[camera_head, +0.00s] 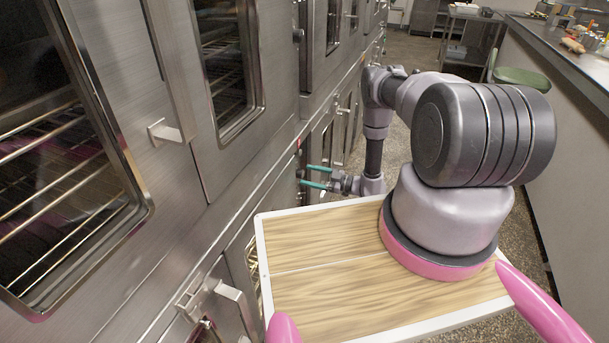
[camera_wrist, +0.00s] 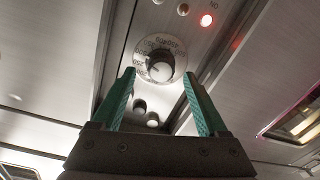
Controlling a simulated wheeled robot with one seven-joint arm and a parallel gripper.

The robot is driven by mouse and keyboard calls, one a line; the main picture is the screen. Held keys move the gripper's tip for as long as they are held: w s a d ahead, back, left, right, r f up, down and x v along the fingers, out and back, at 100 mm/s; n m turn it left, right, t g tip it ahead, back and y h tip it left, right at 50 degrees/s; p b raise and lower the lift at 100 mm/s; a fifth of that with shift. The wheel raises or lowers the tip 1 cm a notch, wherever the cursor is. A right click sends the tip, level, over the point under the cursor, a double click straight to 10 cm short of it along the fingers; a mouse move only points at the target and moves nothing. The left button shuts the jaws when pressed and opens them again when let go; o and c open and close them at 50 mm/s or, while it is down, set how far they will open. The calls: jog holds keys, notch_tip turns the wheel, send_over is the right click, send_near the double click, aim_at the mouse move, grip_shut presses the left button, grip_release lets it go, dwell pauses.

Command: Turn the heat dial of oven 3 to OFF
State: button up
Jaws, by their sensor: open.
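The heat dial (camera_wrist: 160,67), a dark round knob with a pale pointer mark inside a silver ring with printed markings, shows in the wrist view on a metal panel. In the head view my gripper (camera_head: 318,177) is low beside the oven fronts, fingers toward a panel. The dial is too small to make out there. No oven number is readable.
Oven doors with handles (camera_head: 165,132) line the left. A counter (camera_head: 570,60) and green stool (camera_head: 522,78) stand right, with floor between.

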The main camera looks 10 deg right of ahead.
jog(key=shift+x, duration=1.3)
grip_shut()
jog(key=shift+n, duration=0.5)
jog(key=shift+s+f+n+t+h, duration=0.15)
jog(key=shift+n+h, duration=0.1)
jog(key=shift+n, duration=4.3)
jog(key=shift+s+f+n+t+h, duration=0.15)
jog(key=shift+n+h, duration=0.1)
jog(key=shift+n, duration=4.3)
jog(key=shift+w+r+n, duration=0.1)
jog(key=shift+n, duration=0.2)
